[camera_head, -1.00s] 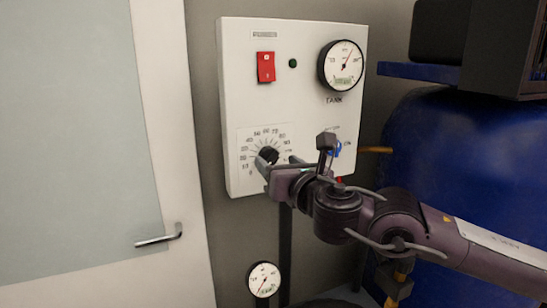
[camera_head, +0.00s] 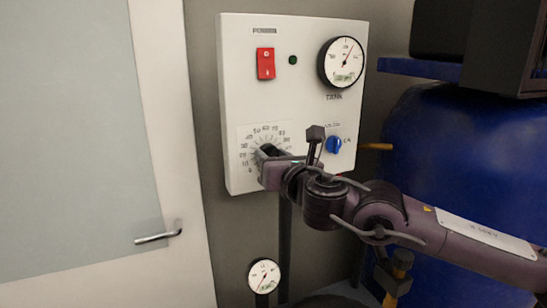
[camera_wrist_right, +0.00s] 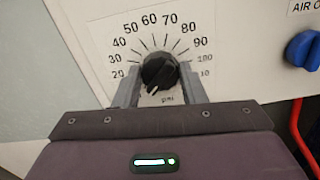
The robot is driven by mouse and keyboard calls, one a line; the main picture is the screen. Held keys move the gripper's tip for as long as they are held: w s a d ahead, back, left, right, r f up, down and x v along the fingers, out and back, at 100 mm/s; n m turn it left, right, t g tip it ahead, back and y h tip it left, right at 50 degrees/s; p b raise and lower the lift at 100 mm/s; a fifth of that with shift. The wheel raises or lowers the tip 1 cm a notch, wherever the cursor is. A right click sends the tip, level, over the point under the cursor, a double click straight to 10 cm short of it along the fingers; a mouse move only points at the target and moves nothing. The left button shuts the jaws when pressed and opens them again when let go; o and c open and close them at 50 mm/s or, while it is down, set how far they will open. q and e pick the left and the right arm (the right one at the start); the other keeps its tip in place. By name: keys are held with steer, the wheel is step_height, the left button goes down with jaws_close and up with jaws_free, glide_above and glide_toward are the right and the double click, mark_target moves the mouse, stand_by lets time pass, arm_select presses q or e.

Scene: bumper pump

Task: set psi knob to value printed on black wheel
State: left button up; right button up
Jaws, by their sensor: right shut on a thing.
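The black psi knob (camera_wrist_right: 159,72) sits on a white dial plate (camera_wrist_right: 187,24) with printed numbers around it; 20 through 90 and beyond show in the right wrist view. My right gripper (camera_wrist_right: 159,90) is shut on the knob, one finger on each side. In the head view the right gripper (camera_head: 264,155) covers much of the knob and part of the dial. A pale mark shows on the knob's lower left side in the wrist view; the exact setting is hard to read. The black wheel with the printed value is not identifiable. My left gripper is not in view.
The white panel (camera_head: 232,100) also carries a red switch (camera_head: 265,64), a TANK gauge (camera_head: 342,62) and a blue knob (camera_head: 334,145). A lower gauge (camera_head: 264,277) hangs beneath. A blue tank (camera_head: 440,150) stands right; a door (camera_head: 80,140) is left.

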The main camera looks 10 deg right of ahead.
steer(key=shift+f, duration=0.1)
steer(key=shift+f+m, duration=0.15)
steer(key=shift+m, duration=10.85)
steer(key=o, duration=1)
steer(key=shift+d, duration=0.1)
steer(key=shift+s, duration=0.1)
